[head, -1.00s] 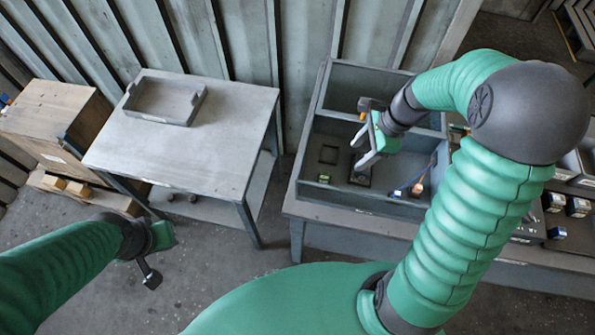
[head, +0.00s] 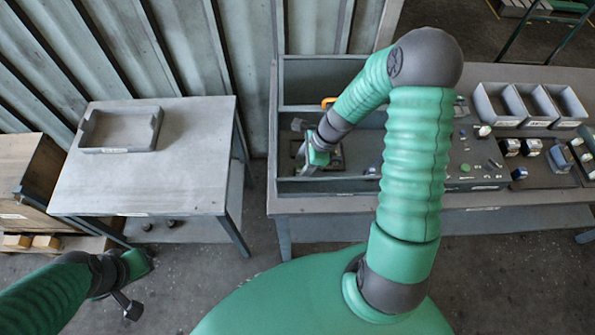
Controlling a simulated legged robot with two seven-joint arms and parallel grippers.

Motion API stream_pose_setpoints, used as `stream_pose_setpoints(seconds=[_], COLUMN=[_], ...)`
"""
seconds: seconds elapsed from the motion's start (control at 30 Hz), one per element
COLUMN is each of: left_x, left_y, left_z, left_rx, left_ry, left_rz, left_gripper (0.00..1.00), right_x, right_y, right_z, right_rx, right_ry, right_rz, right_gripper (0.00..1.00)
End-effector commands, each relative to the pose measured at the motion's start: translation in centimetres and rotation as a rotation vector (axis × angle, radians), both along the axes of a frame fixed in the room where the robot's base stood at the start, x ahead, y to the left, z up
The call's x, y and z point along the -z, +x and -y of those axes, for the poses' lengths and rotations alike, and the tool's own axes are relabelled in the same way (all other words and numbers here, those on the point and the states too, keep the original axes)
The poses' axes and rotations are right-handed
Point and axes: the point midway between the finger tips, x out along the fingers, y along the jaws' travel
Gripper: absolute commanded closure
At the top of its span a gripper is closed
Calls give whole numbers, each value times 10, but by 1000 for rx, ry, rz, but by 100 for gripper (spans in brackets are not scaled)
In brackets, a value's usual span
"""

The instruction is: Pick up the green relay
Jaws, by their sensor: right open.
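The blower housing (head: 332,184) is a grey open box on the bench. My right gripper (head: 304,162) is inside its front compartment at the left, jaws open, pointing down and left. I cannot make out the green relay now; the small green piece seen earlier near the compartment's front left corner lies about where my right gripper covers the view. My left gripper (head: 132,288) hangs over the floor at lower left, away from the bench; its jaw state is unclear.
An orange part (head: 328,102) shows by the housing's inner wall. Grey bins (head: 497,104) and several small parts, one round and green (head: 466,168), lie on the bench at right. A separate table (head: 150,185) holds a grey tray (head: 120,130); its front is clear.

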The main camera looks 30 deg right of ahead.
Motion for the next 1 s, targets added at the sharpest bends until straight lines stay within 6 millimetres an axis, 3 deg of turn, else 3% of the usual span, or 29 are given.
stream_pose_setpoints(seconds=[0.2,0.4,0.8,1.0], left_x=[-5,-4,-5,-5], left_y=[0,0,0,0], left_z=[0,0,0,0], left_rx=[0,1,0,1], left_ry=[0,0,0,0], left_rz=[0,0,0,0], left_gripper=[100,100,100,100], right_x=[30,30,27,28], right_y=[5,5,7,6], right_z=[-1,-2,-6,-6], right_rx=[4,4,2,0], right_ry=[9,7,0,7], right_rz=[-1,0,4,2], right_gripper=[47,48,99,99])
